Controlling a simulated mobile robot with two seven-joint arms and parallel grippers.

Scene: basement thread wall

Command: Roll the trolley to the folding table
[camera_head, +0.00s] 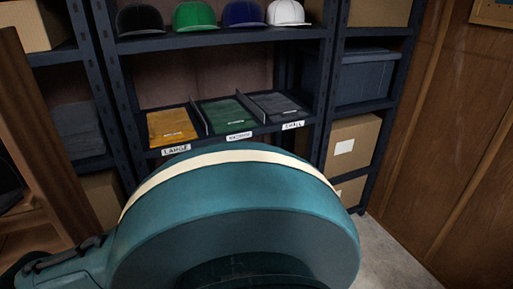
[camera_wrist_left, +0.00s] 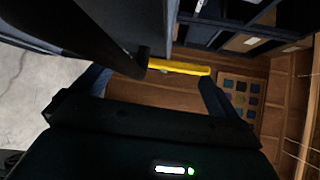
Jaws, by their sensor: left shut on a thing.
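In the left wrist view, a yellow handle bar (camera_wrist_left: 180,67) runs between the two fingers of my left gripper (camera_wrist_left: 152,82). The folding table is not recognisable in either view. My right gripper is not in view. In the head view my own teal arm fills the lower middle and hides what lies behind it.
Dark shelving (camera_head: 220,38) holds several caps above trays of folded cloth, labelled LARGE and SMALL among others. Cardboard boxes (camera_head: 352,143) stand on the right shelves. A wood-panelled wall (camera_head: 455,130) closes the right side. Some bare concrete floor (camera_head: 388,255) shows at lower right.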

